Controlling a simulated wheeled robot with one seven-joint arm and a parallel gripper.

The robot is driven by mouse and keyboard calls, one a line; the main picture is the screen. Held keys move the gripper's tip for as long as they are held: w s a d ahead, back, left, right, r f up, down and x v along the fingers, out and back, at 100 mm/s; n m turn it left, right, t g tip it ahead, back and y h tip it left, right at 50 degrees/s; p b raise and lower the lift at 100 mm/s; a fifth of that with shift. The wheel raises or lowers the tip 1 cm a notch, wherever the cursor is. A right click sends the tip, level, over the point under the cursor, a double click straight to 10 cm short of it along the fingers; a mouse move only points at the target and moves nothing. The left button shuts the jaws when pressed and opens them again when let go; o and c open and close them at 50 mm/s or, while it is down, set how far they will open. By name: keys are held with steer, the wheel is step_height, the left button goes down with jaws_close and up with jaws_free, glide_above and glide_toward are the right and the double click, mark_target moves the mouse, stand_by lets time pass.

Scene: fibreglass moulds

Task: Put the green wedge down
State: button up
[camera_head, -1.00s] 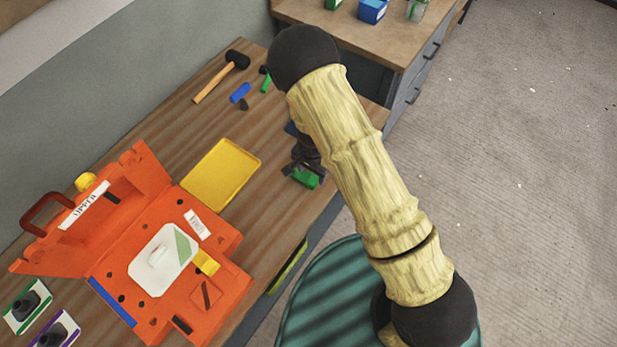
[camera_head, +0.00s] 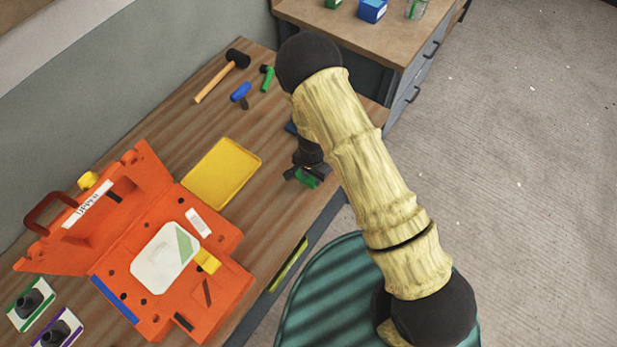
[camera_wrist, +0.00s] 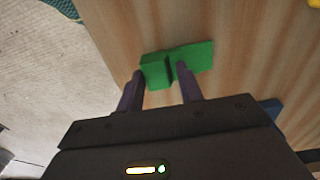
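The green wedge (camera_wrist: 154,72) is at my gripper's fingertips in the wrist view. Its blocky part is between the two fingers, and a flatter green part (camera_wrist: 200,56) extends to the right behind the right finger. My gripper (camera_wrist: 160,72) appears shut on the blocky part, with the fingers close along its sides. In the head view my gripper (camera_head: 306,176) points down near the front edge of the wooden workbench (camera_head: 262,205), and the green wedge (camera_head: 307,181) shows partly between the dark fingers. Whether the wedge touches the bench is hard to tell.
A yellow tray (camera_head: 222,174) lies left of my gripper. The orange mould (camera_head: 215,295) stands open at the lower left. A mallet (camera_head: 215,83), a blue item (camera_head: 240,92) and a green tool (camera_head: 267,78) lie towards the back.

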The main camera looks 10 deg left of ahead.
mark_target(312, 178)
steer(key=c, duration=0.3)
steer(key=shift+s, duration=0.1)
steer(key=shift+c, duration=0.5)
steer(key=shift+a+r, duration=0.1)
steer(key=shift+r, duration=0.45)
step_height(312, 178, up, 9)
steer(key=shift+f+b, duration=0.1)
steer(key=shift+b, duration=0.8)
